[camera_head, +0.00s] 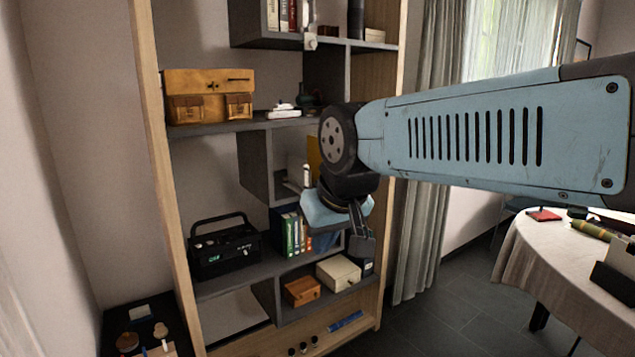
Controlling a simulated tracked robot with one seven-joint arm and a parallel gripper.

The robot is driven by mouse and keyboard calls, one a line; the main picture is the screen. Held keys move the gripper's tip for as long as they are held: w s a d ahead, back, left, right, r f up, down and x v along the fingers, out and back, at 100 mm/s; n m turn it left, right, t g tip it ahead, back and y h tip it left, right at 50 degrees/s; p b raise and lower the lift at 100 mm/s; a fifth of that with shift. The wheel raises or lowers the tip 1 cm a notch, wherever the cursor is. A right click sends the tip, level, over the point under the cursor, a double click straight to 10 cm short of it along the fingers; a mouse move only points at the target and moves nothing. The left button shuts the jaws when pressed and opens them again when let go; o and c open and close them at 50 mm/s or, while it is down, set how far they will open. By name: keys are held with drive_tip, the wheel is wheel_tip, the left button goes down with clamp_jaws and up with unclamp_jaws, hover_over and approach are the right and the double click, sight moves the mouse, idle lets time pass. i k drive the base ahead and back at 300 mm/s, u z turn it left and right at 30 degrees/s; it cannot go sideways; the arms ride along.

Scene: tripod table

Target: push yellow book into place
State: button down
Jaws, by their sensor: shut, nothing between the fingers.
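A yellow book (314,153) shows as a narrow upright strip in a middle compartment of the shelf (255,165). Most of it is hidden behind my arm's wrist joint. My gripper (362,252) hangs below the wrist, in front of the right part of the lower shelves. It is lower than the yellow book and to its right in the picture. It is shut and empty. I cannot tell its distance from the shelf, and I see no contact with the book.
Several books (290,235) stand below. A curtain (420,200) hangs right of the shelf. A round table (545,255) stands at the right.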

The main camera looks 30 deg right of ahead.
sight(315, 157)
drive_tip(key=u, duration=0.1)
drive_tip(key=i, duration=1)
drive_tip(key=z, duration=0.5)
